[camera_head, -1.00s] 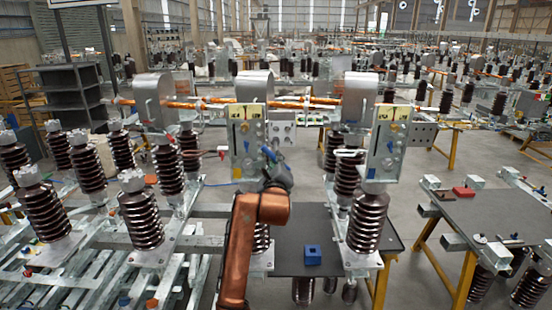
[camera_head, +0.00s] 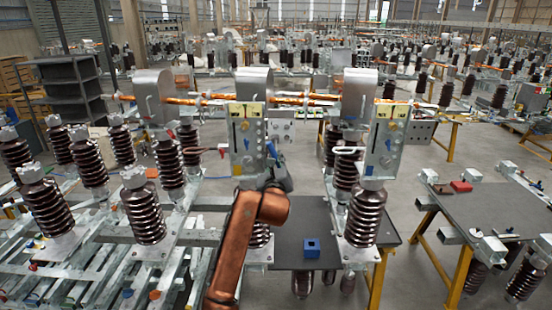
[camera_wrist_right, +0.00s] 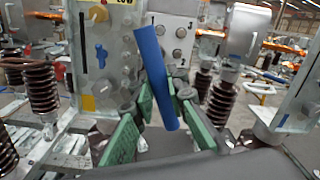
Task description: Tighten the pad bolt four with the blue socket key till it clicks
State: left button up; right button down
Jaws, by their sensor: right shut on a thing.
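My right gripper (camera_head: 277,172) is shut on the blue socket key (camera_head: 271,150), in front of the middle insulator post. In the right wrist view the key (camera_wrist_right: 156,78) stands tilted between the green finger pads of the gripper (camera_wrist_right: 160,110). Its upper end overlaps the grey bolt pad (camera_wrist_right: 178,42), which carries several bolts and printed numbers. Whether the key touches a bolt cannot be told, and bolt four is not clearly readable. The pad (camera_head: 280,132) also shows in the head view, right of the upright plate. My left gripper is not in view.
The upright plate with yellow labels (camera_head: 247,145) stands close left of the key. Another such plate (camera_head: 384,140) stands to the right. A blue block (camera_head: 312,247) sits on the dark table (camera_head: 291,225). Ribbed brown insulators crowd the left side.

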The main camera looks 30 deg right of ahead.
jog(key=shift+v, duration=1.15)
jog(key=shift+r, duration=0.1)
